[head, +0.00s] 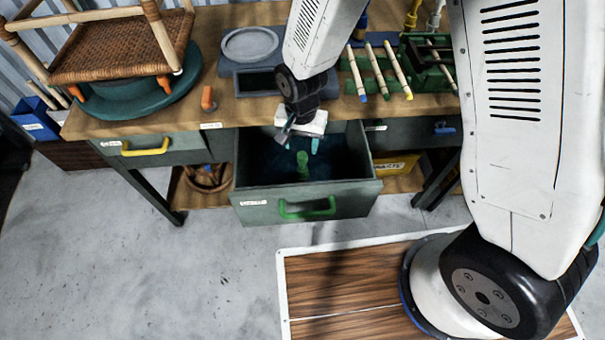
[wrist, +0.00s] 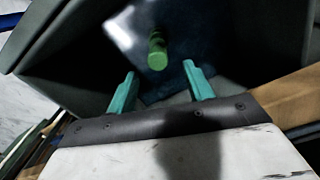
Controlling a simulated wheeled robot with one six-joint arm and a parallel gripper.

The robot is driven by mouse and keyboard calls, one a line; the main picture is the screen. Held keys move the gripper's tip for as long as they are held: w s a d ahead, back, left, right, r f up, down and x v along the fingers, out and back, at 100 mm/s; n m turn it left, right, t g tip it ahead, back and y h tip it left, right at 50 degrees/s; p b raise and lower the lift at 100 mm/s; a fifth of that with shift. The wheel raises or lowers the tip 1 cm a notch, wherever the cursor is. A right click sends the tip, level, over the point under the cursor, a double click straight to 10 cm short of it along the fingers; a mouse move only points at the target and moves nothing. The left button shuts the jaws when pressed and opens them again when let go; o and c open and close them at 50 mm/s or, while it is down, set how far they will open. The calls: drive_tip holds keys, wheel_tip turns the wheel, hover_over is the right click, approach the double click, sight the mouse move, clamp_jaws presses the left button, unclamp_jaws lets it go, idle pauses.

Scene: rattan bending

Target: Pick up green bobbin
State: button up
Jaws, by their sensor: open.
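The green bobbin (head: 303,165) stands inside the open drawer (head: 346,205), on the dark drawer floor. In the wrist view the bobbin (wrist: 158,52) shows its round green end, beyond my fingertips and roughly between them. My gripper (head: 301,143) is above the drawer opening, pointing down. In the wrist view my gripper (wrist: 160,82) has its two teal fingers spread apart with nothing between them. The fingers look apart from the bobbin. The bobbin's lower part is hard to make out in the dark drawer.
Drawer walls surround the bobbin. The workbench (head: 235,108) behind holds a rattan chair (head: 115,55) on a teal turntable (head: 140,100), an orange peg (head: 208,98), and several rods (head: 378,70) on green supports. A closed drawer with a yellow handle (head: 145,148) is at left.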

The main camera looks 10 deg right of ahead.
sight(302, 155)
wheel_tip(302, 155, down, 6)
drive_tip(key=shift+s+d+r, duration=0.1)
drive_tip(key=shift+s+r, duration=0.05)
clamp_jaws()
